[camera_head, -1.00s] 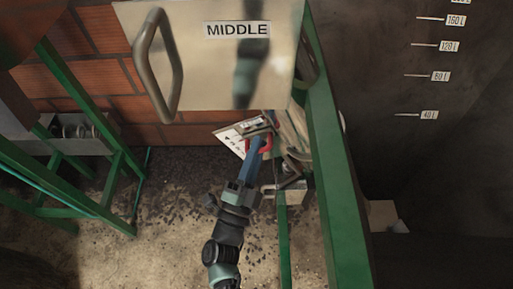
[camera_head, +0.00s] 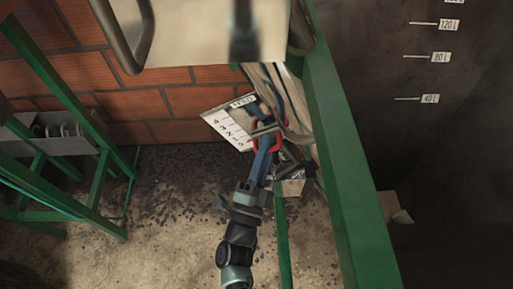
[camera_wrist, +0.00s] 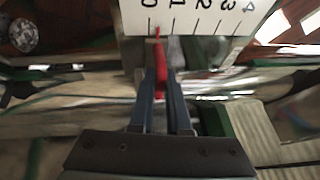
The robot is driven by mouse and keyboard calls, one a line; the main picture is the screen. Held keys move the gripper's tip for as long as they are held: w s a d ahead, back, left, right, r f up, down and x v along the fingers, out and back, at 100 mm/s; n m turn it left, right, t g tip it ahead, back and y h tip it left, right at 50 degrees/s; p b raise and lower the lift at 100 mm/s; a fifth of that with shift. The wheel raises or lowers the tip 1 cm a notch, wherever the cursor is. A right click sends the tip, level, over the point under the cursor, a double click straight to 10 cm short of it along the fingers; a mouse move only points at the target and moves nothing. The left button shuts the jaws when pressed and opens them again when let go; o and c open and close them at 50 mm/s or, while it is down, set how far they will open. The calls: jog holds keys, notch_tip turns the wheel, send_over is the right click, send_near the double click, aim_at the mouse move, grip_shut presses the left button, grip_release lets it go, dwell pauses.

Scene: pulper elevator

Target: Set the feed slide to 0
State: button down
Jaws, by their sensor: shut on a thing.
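The feed slide's white scale plate (camera_head: 228,125) is marked 0 to 4 and sits tilted beside the green frame. It also shows at the top of the wrist view (camera_wrist: 200,18). The slide's red pointer (camera_wrist: 161,55) stands between the 0 and 1 marks, closer to 0. The red part (camera_head: 257,139) is partly hidden by the gripper in the head view. My gripper (camera_wrist: 163,78) has its blue fingers shut on this red part, and it also shows in the head view (camera_head: 264,148).
A green post (camera_head: 345,150) runs close to the right of the slide. A metal panel with a handle (camera_head: 200,35) hangs above it. A green stand (camera_head: 60,120) is at the left. A dark tank with litre marks (camera_head: 430,150) lies right. The floor at left is open.

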jog(key=shift+s+d+f+b, duration=0.1)
jog(key=shift+d+f+b, duration=0.2)
jog(key=shift+f, duration=0.3)
jog(key=shift+d+f+b, duration=0.25)
jog(key=shift+f+b, duration=0.05)
jog(key=shift+f, duration=0.3)
jog(key=c, duration=0.9)
grip_release()
jog(key=shift+r, duration=0.1)
jog(key=b+v, duration=0.1)
jog(key=v, duration=1.2)
jog(key=shift+r, duration=0.15)
